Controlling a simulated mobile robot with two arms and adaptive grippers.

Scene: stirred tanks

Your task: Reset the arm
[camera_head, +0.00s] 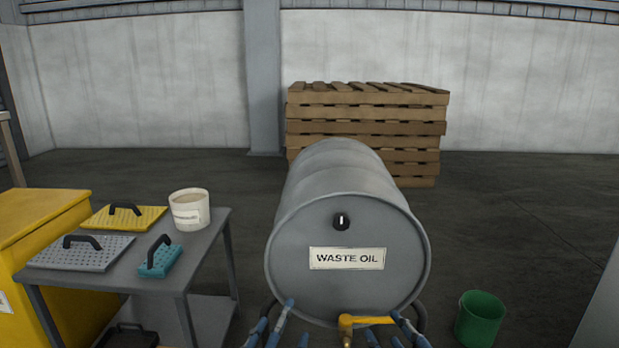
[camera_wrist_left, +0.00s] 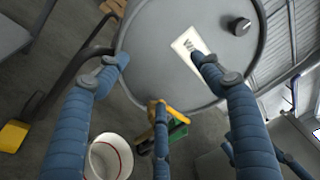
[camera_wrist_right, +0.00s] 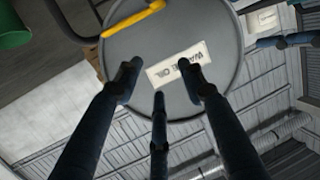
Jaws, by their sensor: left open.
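A grey drum labelled "WASTE OIL" (camera_head: 348,225) lies on its side in front of me, with a yellow-handled tap (camera_head: 367,320) low on its front. My left gripper (camera_head: 275,322) is at the drum's lower left, fingers spread and empty; its wrist view shows the drum face (camera_wrist_left: 165,50) beyond the fingers (camera_wrist_left: 160,68). My right gripper (camera_head: 385,328) is at the lower right beside the tap. In the right wrist view its fingers (camera_wrist_right: 160,70) are apart with nothing between them, the label (camera_wrist_right: 180,65) behind. Whether any finger touches the drum is unclear.
A green bucket (camera_head: 480,318) stands right of the drum. A white bucket (camera_wrist_left: 108,157) shows in the left wrist view. Pallets (camera_head: 367,115) are stacked behind.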

